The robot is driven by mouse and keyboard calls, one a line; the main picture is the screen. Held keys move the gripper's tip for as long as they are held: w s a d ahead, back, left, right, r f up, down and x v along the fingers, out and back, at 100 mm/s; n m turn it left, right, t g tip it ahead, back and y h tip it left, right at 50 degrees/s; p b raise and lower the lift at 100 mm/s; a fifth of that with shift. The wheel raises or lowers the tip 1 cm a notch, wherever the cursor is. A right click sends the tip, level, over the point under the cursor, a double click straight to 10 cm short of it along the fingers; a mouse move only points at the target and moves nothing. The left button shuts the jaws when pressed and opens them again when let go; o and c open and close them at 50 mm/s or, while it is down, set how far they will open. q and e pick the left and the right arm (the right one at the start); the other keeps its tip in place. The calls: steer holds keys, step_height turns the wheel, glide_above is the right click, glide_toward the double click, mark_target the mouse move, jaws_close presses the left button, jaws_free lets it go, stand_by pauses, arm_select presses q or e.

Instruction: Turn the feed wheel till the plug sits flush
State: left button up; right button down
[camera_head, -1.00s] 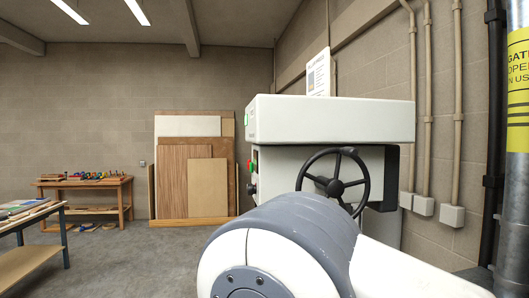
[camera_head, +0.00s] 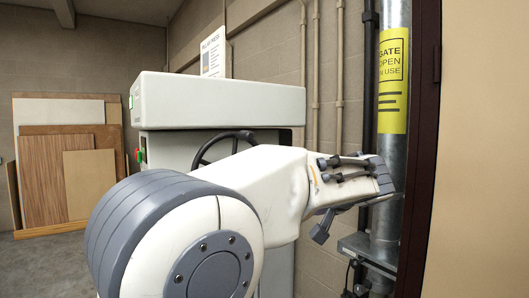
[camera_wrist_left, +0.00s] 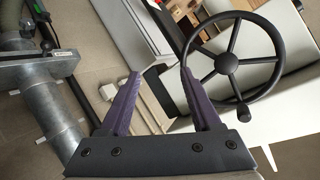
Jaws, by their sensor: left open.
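The black spoked feed wheel (camera_head: 222,143) is on the press. In the head view, only its upper rim shows above my arm. In the left wrist view, the whole wheel (camera_wrist_left: 231,58) shows, with its crank knob (camera_wrist_left: 243,111) at the lower right. My left gripper (camera_wrist_left: 160,73) is open and empty, its two purple fingers apart. The right fingertip overlaps the wheel's left edge in that view; I cannot tell the gap in depth. In the head view, I cannot make out the fingertips at the arm's end. I see no plug. My right gripper is not in view.
The white press (camera_head: 222,101) stands behind my arm. A metal duct (camera_head: 394,110) with a yellow label (camera_head: 393,80) and a gate plate (camera_head: 366,251) stands right of it, close to my arm's end. Boards (camera_head: 66,160) lean on the back wall.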

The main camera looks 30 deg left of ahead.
mark_target(244, 136)
arm_select(q)
steer(key=a+r+n+y, duration=0.65)
steer(key=a+r, duration=0.45)
steer(key=r, duration=0.4)
steer(key=shift+g, duration=0.4)
steer(key=p+x, duration=0.2)
steer(key=x, duration=0.1)
steer(key=p+x, duration=0.1)
steer(key=x, duration=0.2)
steer(key=p+x, duration=0.2)
steer(key=x, duration=0.1)
steer(key=shift+w+d+r+p, duration=0.1)
steer(key=shift+w+r+p, duration=0.2)
steer(key=shift+w+r, duration=0.05)
steer(key=shift+w+a+f, duration=0.25)
steer(key=shift+w+a, duration=0.05)
steer(key=shift+a, duration=0.3)
jaws_close()
